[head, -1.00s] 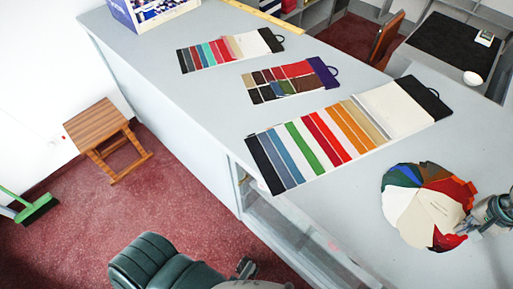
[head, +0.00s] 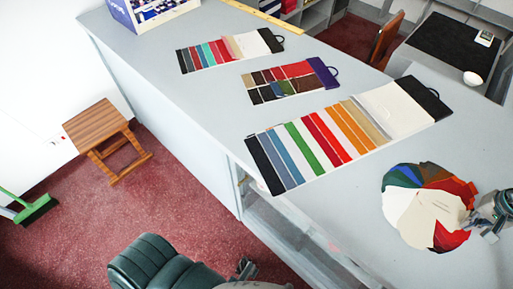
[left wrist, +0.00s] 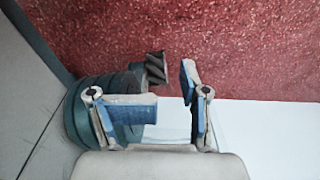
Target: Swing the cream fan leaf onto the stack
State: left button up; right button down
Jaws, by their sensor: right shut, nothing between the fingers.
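The fan of colour leaves lies spread in a round on the grey counter at the right of the head view. Its cream fan leaf (head: 430,218) lies across the middle and lower part, with a whiter leaf (head: 394,204) showing at its left and red (head: 453,238) at its lower right. Where the stack begins I cannot tell. My right gripper (head: 487,228) is shut and empty just right of the fan, apart from the cream leaf. My left gripper (left wrist: 165,105) is open and empty in the left wrist view, over the floor, away from the fan.
A large striped swatch board (head: 325,143) lies left of the fan, with two smaller boards (head: 290,82) (head: 205,54) behind it. Bare counter surrounds the fan. A wooden stool (head: 100,125) and a green broom (head: 36,209) stand on the red floor.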

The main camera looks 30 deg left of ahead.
pick_arm(q)
jog(key=shift+s+d+f, duration=0.1)
jog(key=shift+s+d, duration=0.1)
jog(key=shift+s, duration=0.05)
pick_arm(e)
jog(key=shift+w, duration=0.1)
jog(key=shift+w+d+f+n, duration=0.1)
jog(key=shift+w+d+n, duration=0.1)
jog(key=shift+w+n, duration=0.3)
jog(key=shift+s+r+p, duration=0.4)
jog(key=shift+r+p, duration=0.2)
jog(key=shift+r, duration=0.05)
jog(key=shift+r+p, duration=0.35)
jog(key=shift+r, duration=0.1)
pick_arm(q)
jog(key=w+r+p, duration=0.3)
jog(key=r+p, duration=0.2)
jog(key=r, duration=0.2)
pick_arm(e)
notch_tip(320, 180, up, 6)
jog(key=shift+a+f, duration=0.1)
pick_arm(q)
jog(key=shift+w+a, duration=0.1)
jog(key=shift+r, duration=0.1)
pick_arm(e)
jog(key=shift+w, duration=0.1)
